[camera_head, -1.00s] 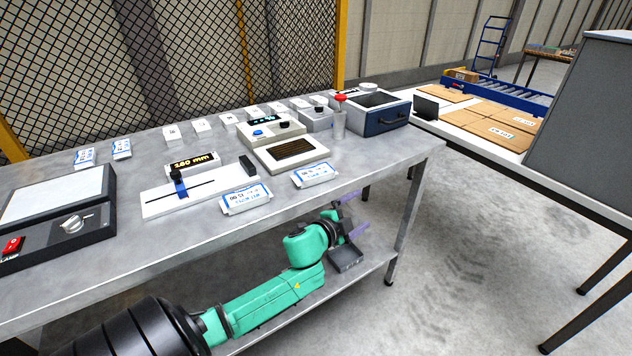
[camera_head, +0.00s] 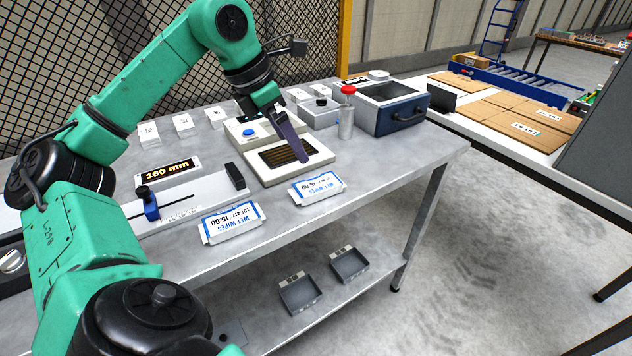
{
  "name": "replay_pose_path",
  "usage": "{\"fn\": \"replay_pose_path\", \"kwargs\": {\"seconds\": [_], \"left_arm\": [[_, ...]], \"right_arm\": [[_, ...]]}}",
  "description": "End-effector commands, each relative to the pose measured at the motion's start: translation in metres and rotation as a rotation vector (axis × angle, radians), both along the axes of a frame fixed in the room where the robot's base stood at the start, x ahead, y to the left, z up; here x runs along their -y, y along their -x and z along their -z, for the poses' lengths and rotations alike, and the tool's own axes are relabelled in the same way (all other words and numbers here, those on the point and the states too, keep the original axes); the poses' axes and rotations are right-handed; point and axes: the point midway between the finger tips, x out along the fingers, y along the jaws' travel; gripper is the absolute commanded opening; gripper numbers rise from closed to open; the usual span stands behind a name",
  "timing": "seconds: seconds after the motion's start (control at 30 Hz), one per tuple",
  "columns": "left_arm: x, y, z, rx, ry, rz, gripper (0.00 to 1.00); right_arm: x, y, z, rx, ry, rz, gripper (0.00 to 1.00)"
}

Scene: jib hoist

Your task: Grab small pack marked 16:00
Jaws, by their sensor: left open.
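Two white-and-blue wet wipes packs lie flat near the table's front edge. The right pack (camera_head: 318,188) has small print that appears to read 16:00. The left pack (camera_head: 231,222) appears to read 15:00. My left gripper (camera_head: 300,157) is open and empty, its purple fingers pointing down. My right gripper is out of view.
A slide gauge with a 160 mm display (camera_head: 168,168) stands left of the packs. A red-topped cylinder (camera_head: 346,120) and a blue-grey box (camera_head: 392,110) stand at the back right. Two small trays (camera_head: 300,294) sit on the lower shelf. The tabletop right of the packs is clear.

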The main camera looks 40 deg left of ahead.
Motion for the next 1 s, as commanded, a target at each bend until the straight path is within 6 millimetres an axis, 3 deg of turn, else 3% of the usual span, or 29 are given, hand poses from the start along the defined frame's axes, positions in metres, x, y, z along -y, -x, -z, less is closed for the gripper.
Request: {"fn": "replay_pose_path", "kwargs": {"seconds": [0.03, 0.2, 0.6, 0.87, 1.0], "left_arm": [[0.003, -0.004, 0.018, -0.004, 0.002, 0.003, 1.00], [0.010, -0.020, 0.057, -0.003, 0.004, 0.004, 1.00], [0.021, -0.044, 0.114, -0.003, 0.007, 0.005, 1.00], [0.021, -0.047, 0.120, 0.000, 0.006, 0.005, 1.00], [0.021, -0.047, 0.120, 0.000, 0.006, 0.005, 0.46]], "right_arm": [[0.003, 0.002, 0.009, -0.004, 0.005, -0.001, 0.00], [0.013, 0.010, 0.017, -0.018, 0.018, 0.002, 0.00], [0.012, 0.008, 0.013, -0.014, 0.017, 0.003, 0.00], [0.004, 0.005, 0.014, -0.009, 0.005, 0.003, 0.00], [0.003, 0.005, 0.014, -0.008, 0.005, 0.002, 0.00]]}}
